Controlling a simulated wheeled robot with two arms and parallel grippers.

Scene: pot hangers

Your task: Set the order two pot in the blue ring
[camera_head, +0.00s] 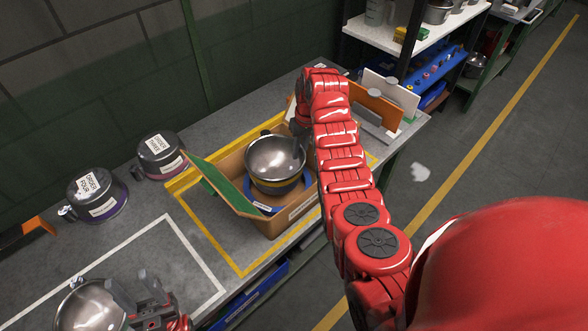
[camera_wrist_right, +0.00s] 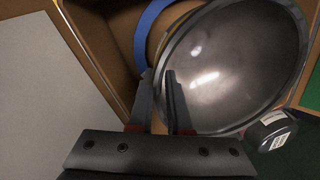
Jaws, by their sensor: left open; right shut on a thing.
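A steel pot with a yellow band (camera_head: 275,162) is in the cardboard box, at or just above the blue ring (camera_head: 262,206); I cannot tell if it rests there. In the right wrist view the pot (camera_wrist_right: 235,65) fills the upper right, and part of the blue ring (camera_wrist_right: 143,38) shows beside it. My right gripper (camera_wrist_right: 168,75) is shut on the pot's rim or side; in the head view my arm partly hides it. My left gripper (camera_head: 140,290) is open at the lower left, beside another steel pot (camera_head: 88,308).
The cardboard box (camera_head: 285,222) has a green-lined flap open to the left. Pots labelled order three (camera_head: 160,157) and order four (camera_head: 97,196) stand on the grey table left of it. Upright boards (camera_head: 388,92) stand behind my right arm. The white-outlined table area is partly clear.

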